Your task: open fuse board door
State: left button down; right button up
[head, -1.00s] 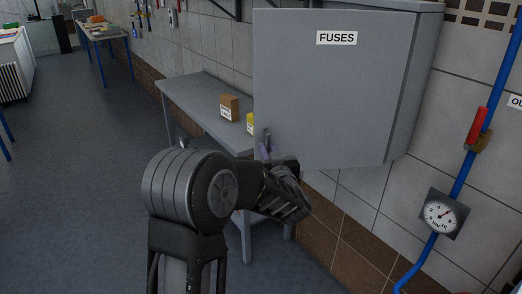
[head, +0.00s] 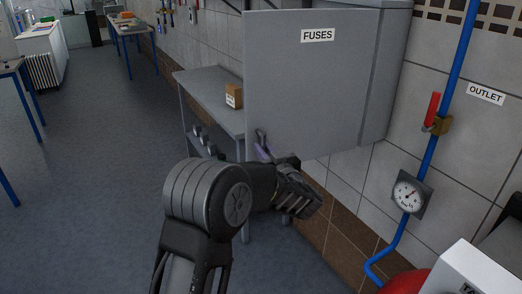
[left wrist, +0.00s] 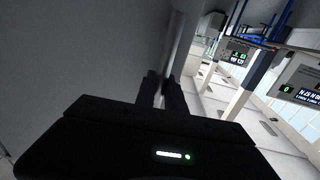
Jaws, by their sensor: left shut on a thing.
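The grey fuse board door (head: 310,85) carries a FUSES label (head: 317,35) and stands ajar, its left edge swung out from the grey cabinet (head: 386,80) behind it. A small handle (head: 262,138) sits at the door's lower left. My left gripper (head: 266,152) reaches it from below and is shut on the handle; my own wrist partly hides the contact. In the left wrist view, the two dark fingers (left wrist: 162,92) close around a thin upright piece beside the grey door surface (left wrist: 80,60). My right gripper is not in view.
A grey bench (head: 215,92) with a brown box (head: 234,96) stands left of and behind the door. A blue pipe (head: 445,100) with a red-handled valve (head: 433,110) and a gauge (head: 409,194) runs on the right wall. The floor (head: 90,190) at left is clear.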

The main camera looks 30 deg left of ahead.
pick_arm(q)
jog(key=c, duration=1.4)
grip_release()
jog(key=shift+s+d, duration=0.1)
jog(key=b+v, duration=0.2)
jog(key=v, duration=0.5)
jog(key=shift+s+d, duration=0.2)
